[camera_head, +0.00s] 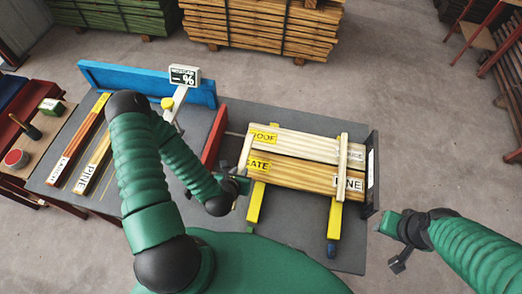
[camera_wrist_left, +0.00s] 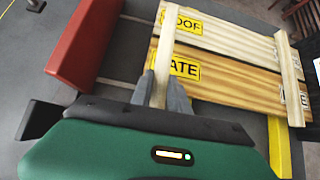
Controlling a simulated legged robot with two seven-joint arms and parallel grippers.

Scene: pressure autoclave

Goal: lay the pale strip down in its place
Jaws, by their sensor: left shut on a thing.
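My left gripper (camera_head: 240,184) is shut on a narrow pale strip (camera_wrist_left: 164,62), held by its near end. In the head view this strip (camera_head: 246,150) runs along the left ends of the stacked boards, over or against them; I cannot tell whether it touches them. The upper board (camera_head: 305,143) is pale with a yellow label. The lower board (camera_head: 300,173) is browner with a yellow label and a white PINE label. A second pale strip (camera_head: 342,165) lies across their right ends. My right gripper (camera_head: 392,238) is off to the right, away from the boards; its jaws are unclear.
Yellow supports (camera_head: 334,222) carry the boards on the grey table. A red block (camera_head: 214,136) stands left of them, a dark upright plate (camera_head: 371,170) right. A meter showing a % sign (camera_head: 185,75) and labelled strips (camera_head: 96,163) are at left. Timber stacks (camera_head: 262,28) stand behind.

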